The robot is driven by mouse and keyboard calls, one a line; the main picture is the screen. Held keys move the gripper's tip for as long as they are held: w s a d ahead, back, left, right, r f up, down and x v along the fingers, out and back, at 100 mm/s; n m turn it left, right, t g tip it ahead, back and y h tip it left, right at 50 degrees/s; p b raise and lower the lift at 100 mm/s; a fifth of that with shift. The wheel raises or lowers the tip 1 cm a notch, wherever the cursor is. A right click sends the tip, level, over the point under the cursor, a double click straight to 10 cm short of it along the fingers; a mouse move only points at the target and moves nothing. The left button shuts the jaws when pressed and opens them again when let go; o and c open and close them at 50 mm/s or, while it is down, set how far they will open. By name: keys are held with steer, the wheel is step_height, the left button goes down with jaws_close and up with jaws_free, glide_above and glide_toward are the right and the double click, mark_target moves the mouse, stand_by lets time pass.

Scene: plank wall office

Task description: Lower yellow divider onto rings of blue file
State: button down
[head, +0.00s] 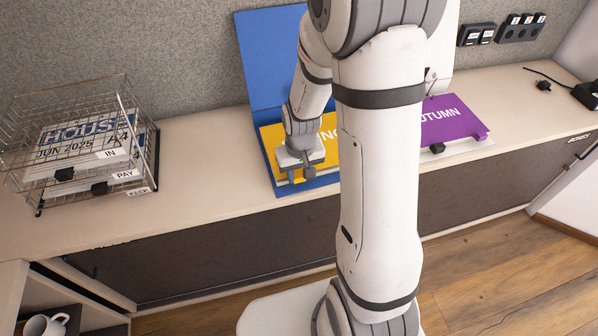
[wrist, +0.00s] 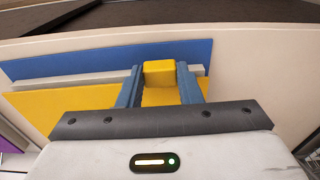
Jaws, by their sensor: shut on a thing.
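The yellow divider (head: 268,136), with partly covered white lettering, is over the open blue file (head: 262,62). The file's cover leans up against the wall panel; its base shows as a blue edge around the divider. My gripper (head: 308,174) is at the divider's near edge. In the wrist view, my gripper (wrist: 160,78) is shut on the tab of the yellow divider (wrist: 60,103), its fingers on either side. A white strip lies between the divider and the blue file edge (wrist: 95,62) there. The rings are hidden, so I cannot tell whether the divider touches them.
A purple divider (head: 452,118) lies right of the file, partly behind my arm. A wire tray rack (head: 143,172) with papers stands left on the cabinet top (head: 200,190). Sockets and a black cable are at the back right. The top between rack and file is clear.

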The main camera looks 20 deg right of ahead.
steer(key=shift+f+b, duration=0.5)
steer(key=shift+f, duration=0.2)
steer(key=c, duration=0.9)
jaws_free()
steer(key=shift+c, duration=0.2)
steer(key=shift+r, duration=0.1)
steer(key=shift+s+r+p, duration=0.15)
steer(key=shift+r+p, duration=0.05)
steer(key=shift+r, duration=1.75)
steer(key=shift+s+r+p, duration=0.1)
steer(key=shift+r+p, duration=0.05)
steer(key=shift+r, duration=1.75)
